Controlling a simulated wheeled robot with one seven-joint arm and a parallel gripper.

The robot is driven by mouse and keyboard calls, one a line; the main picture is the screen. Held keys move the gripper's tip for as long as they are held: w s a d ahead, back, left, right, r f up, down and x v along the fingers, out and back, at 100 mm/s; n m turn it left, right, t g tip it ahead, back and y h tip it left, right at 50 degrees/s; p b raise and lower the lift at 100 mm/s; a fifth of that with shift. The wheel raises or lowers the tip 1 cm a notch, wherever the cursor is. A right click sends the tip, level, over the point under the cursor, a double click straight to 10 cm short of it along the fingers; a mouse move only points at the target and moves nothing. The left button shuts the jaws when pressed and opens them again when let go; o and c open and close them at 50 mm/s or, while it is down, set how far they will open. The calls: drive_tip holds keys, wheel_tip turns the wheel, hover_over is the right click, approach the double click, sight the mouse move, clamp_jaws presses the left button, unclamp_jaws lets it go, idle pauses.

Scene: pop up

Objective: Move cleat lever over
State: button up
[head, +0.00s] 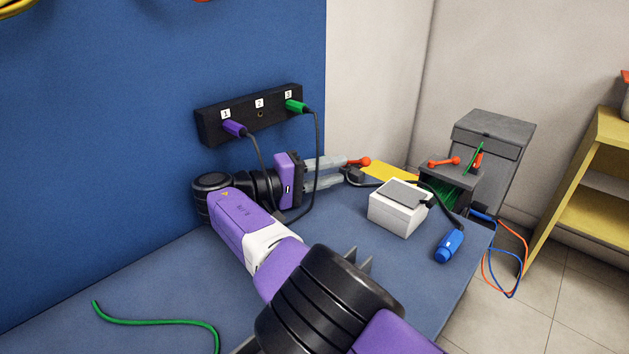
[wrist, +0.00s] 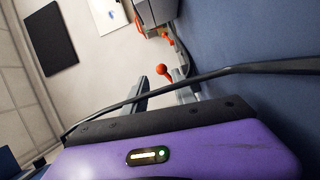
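A lever with an orange-red ball knob (head: 364,161) stands near the back of the blue bench, just beyond my fingertips. The knob also shows in the wrist view (wrist: 162,70), in line with the gap between my fingers. Its base is small and dark, and partly hidden. My gripper (head: 344,169) is open, with its two grey fingers apart and nothing between them. It points right, low over the bench. I cannot tell whether a finger touches the lever.
A white box with a grey top (head: 397,212) and a blue connector (head: 449,246) lie right of my gripper. A grey machine with orange levers (head: 490,150) stands behind. A black socket strip (head: 250,114) holds purple and green plugs. Dark cables hang near my gripper; one crosses the wrist view.

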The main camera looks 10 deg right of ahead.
drive_tip(key=shift+w+d+r+p, duration=0.1)
drive_tip(key=shift+w+d+p, duration=0.05)
drive_tip(key=shift+d+p, duration=0.15)
drive_tip(key=x, duration=0.1)
drive_tip(key=p+x, duration=0.1)
drive_tip(key=x, duration=0.3)
drive_tip(key=shift+w+a+f+p, duration=0.1)
drive_tip(key=shift+w+f+p, duration=0.2)
drive_tip(key=shift+w+f, duration=0.05)
drive_tip(key=shift+x, duration=0.75)
clamp_jaws()
drive_tip(key=shift+s+f+m+y, duration=0.2)
drive_tip(key=shift+f+m+y, duration=0.15)
drive_tip(key=shift+m, duration=0.35)
